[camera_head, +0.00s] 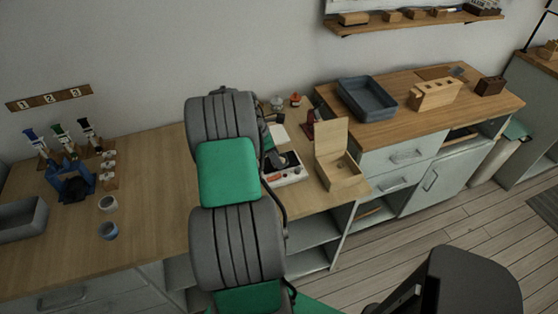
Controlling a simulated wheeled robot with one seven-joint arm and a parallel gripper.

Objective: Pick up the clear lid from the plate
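I cannot make out the clear lid or its plate for sure. A small pale, see-through object (278,103) stands at the back of the long wooden counter, just right of my arm, and is too small to identify. My grey and green arm rises through the middle of the view and hides part of the counter. My gripper is hidden behind the arm, so its fingers do not show.
A white tray (298,176) with dark and orange items and an open wooden box (345,178) sit right of my arm. Cups (108,231), a blue holder (72,182) and a grey bin (22,222) stand left. A blue-grey tray (368,112) is on the right cabinet.

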